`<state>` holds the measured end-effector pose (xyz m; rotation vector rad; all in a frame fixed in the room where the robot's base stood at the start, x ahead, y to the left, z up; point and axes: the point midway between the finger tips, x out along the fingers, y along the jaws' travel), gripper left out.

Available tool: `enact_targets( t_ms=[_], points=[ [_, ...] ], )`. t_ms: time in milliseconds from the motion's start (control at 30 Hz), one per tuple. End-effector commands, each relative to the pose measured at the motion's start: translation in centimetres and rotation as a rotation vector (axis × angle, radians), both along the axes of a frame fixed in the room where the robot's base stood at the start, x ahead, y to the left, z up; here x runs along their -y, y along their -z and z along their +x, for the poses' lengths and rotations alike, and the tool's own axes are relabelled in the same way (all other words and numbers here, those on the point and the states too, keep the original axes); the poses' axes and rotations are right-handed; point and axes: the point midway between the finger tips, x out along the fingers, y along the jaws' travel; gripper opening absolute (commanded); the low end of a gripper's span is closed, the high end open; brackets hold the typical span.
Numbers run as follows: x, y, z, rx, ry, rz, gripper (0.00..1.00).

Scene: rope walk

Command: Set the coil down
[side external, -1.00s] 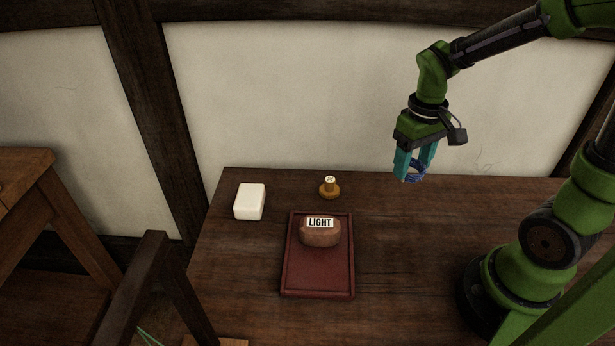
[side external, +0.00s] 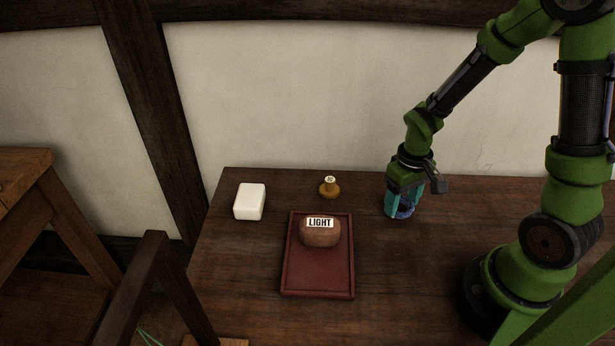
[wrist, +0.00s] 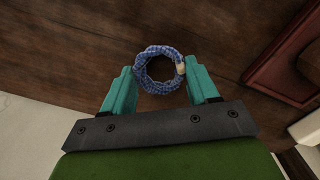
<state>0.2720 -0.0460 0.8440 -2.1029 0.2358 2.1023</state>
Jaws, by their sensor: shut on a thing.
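The coil is a ring of blue patterned rope with a pale band on one side. In the wrist view the coil (wrist: 148,50) sits between the teal fingers of my gripper (wrist: 161,88). In the side external view my gripper (side external: 404,210) points down at the right part of the table, with the coil (side external: 404,212) low between its fingers and partly hidden by them. The gripper is shut on the coil. The coil is at or just above the tabletop; I cannot tell whether it touches.
A dark red tray (side external: 318,279) on the wooden table (side external: 430,290) holds a brown lump labelled LIGHT (side external: 320,236). A white block (side external: 249,201) and a small amber knobbed piece (side external: 330,189) stand behind it. The table around my gripper is clear.

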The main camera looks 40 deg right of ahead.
Motion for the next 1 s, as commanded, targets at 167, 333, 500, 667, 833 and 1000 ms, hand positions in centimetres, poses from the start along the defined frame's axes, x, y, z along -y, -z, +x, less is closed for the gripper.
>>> enact_targets(
  t_ms=[167,333,500,667,833,1000],
  points=[
    [0.0,0.1,0.0,-0.001,0.000,0.000,0.29],
    [0.0,0.2,0.0,0.000,0.000,0.000,0.76],
    [0.0,0.2,0.0,0.000,0.000,0.000,0.85],
    [0.0,0.2,0.0,0.000,0.000,0.000,0.85],
    [0.0,-1.2,0.2,0.005,0.000,-0.001,0.85],
    [0.0,-4.6,0.2,0.010,0.000,-0.002,0.85]
  ],
)
